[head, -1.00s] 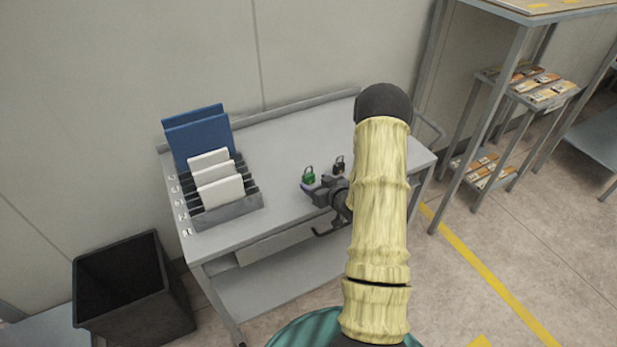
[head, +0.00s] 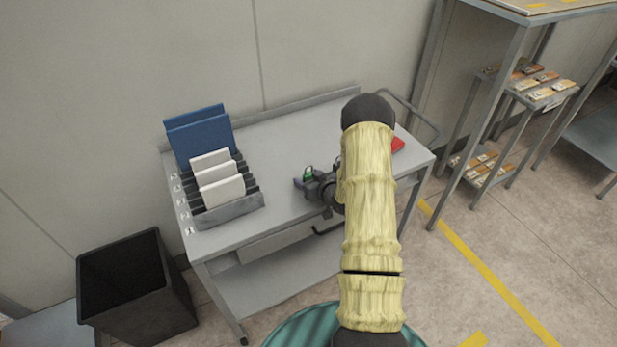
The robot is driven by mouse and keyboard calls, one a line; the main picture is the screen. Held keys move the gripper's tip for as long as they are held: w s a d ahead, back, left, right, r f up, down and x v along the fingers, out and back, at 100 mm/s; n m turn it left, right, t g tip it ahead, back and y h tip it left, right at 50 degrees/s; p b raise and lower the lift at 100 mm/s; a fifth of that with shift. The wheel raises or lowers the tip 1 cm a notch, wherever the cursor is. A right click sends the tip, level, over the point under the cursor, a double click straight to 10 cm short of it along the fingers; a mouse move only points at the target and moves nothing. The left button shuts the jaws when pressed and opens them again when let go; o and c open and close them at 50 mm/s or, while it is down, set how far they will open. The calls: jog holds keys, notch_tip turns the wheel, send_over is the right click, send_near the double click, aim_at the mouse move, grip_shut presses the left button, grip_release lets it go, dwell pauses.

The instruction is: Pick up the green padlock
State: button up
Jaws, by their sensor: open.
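The green padlock (head: 308,171) stands on the grey cart top, its dark shackle upward. My gripper (head: 300,182) is low over the cart top right at the padlock, on its near side, and partly hides it. The gripper is open. I cannot tell whether the padlock is between the fingers. A dark padlock (head: 337,163) behind my gripper is mostly hidden by my arm.
A rack (head: 228,209) with white and blue folders stands on the cart's left side. A red object (head: 397,145) lies at the right, partly behind my arm. The cart top (head: 275,140) is clear behind the padlock. A dark bin (head: 160,300) stands on the floor at left.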

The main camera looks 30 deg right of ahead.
aim_at(309, 175)
jog(key=c, duration=1.1)
notch_tip(309, 175, up, 10)
jog(key=shift+r+b, duration=0.1)
jog(key=shift+b, duration=0.9)
